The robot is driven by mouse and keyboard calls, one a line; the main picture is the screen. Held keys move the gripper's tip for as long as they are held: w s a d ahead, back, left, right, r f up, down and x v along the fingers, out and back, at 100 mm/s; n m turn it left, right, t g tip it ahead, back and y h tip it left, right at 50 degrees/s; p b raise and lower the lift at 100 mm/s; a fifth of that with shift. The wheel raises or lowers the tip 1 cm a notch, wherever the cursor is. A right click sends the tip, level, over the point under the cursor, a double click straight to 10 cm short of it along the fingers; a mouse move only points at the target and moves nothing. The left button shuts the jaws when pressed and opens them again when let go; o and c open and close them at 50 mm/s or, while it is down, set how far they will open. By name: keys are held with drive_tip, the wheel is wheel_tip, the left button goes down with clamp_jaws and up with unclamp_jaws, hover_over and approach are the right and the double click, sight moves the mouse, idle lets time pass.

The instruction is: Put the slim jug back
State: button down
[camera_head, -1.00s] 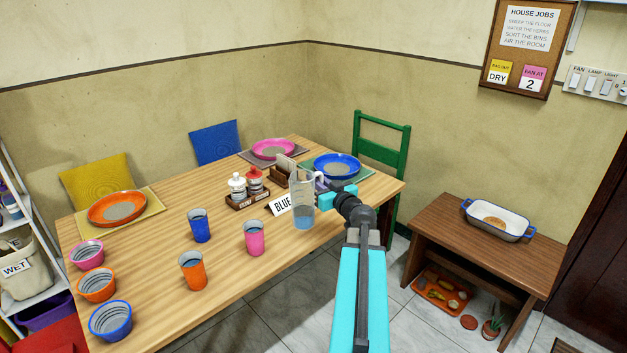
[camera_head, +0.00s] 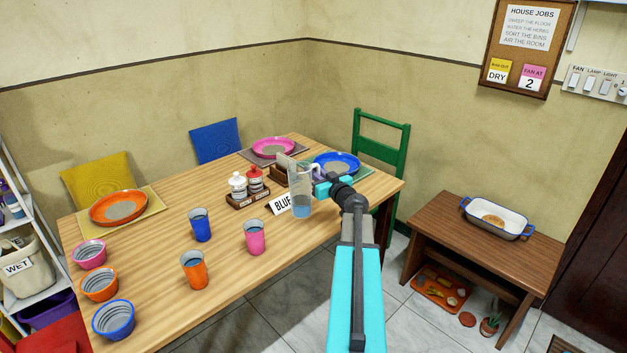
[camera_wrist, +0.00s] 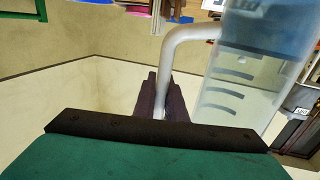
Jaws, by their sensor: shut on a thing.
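The slim jug (camera_head: 300,193) is clear, with some bluish water in its lower part. It stands upright at the right front edge of the table, beside the "BLUE" card; whether its base touches the table I cannot tell. My gripper (camera_head: 325,184) is on its right side, shut on the jug's handle. In the wrist view the jug (camera_wrist: 240,80) fills the upper right with its grey measuring marks, and its pale handle runs down between the dark fingers of my gripper (camera_wrist: 160,98).
The wooden table (camera_head: 150,255) holds blue (camera_head: 200,226), orange (camera_head: 194,270) and pink (camera_head: 255,237) tumblers, several bowls, plates and a condiment rack (camera_head: 247,194). A blue plate (camera_head: 336,163) lies just behind my gripper. A low bench (camera_head: 440,235) with a white dish (camera_head: 497,218) stands right.

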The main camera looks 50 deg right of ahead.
wheel_tip(320, 180, down, 3)
drive_tip(key=shift+f+p, duration=0.2)
drive_tip(key=shift+p, duration=0.25)
drive_tip(key=shift+f+b, duration=0.15)
drive_tip(key=shift+b, duration=0.2)
drive_tip(key=c, duration=1.8)
unclamp_jaws()
drive_tip(key=shift+r+p, duration=0.2)
drive_tip(key=shift+p, duration=0.25)
drive_tip(key=b+v, duration=0.3)
drive_tip(key=v, duration=0.9)
